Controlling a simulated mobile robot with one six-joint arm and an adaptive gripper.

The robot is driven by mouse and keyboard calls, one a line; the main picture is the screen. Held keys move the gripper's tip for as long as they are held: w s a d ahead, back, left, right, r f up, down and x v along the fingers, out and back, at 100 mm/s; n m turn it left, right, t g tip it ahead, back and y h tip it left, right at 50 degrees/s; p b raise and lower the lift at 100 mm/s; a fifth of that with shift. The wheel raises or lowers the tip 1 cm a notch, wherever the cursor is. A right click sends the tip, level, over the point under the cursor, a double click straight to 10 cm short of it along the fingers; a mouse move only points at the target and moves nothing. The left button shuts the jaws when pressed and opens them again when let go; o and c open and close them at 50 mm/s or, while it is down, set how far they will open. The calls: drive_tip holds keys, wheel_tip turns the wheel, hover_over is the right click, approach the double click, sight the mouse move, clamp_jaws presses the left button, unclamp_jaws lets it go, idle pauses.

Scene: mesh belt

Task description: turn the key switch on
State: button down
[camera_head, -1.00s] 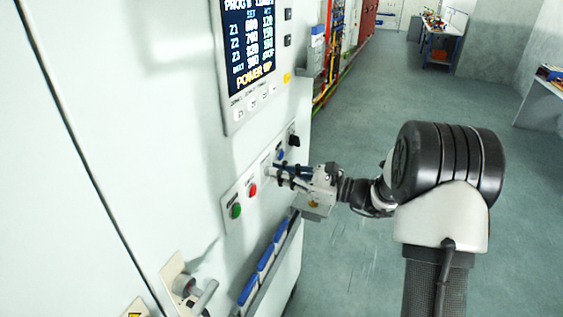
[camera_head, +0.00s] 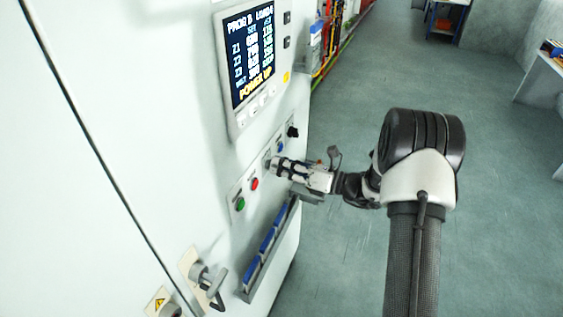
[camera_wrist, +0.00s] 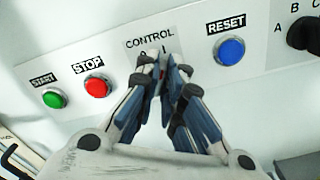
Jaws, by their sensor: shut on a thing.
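The key switch sits under the CONTROL label (camera_wrist: 150,42) with its 0 and I marks, on the panel's button strip. The switch and key are hidden behind my fingertips, so I cannot see which mark the key points to. My gripper (camera_wrist: 163,75) is at that spot, its two fingers closed together on the key. In the head view my gripper (camera_head: 273,164) reaches the strip from the right, between the red and blue buttons.
On the strip are a green START button (camera_wrist: 54,98), a red STOP button (camera_wrist: 96,86), a blue RESET button (camera_wrist: 231,50) and a black selector knob (camera_wrist: 305,36). Above is a display (camera_head: 250,55) reading POWER UP. A rail with blue items (camera_head: 264,250) runs below.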

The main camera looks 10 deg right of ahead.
idle(0.5)
drive_tip(key=c, duration=1.7)
unclamp_jaws()
drive_tip(key=v, duration=1.2)
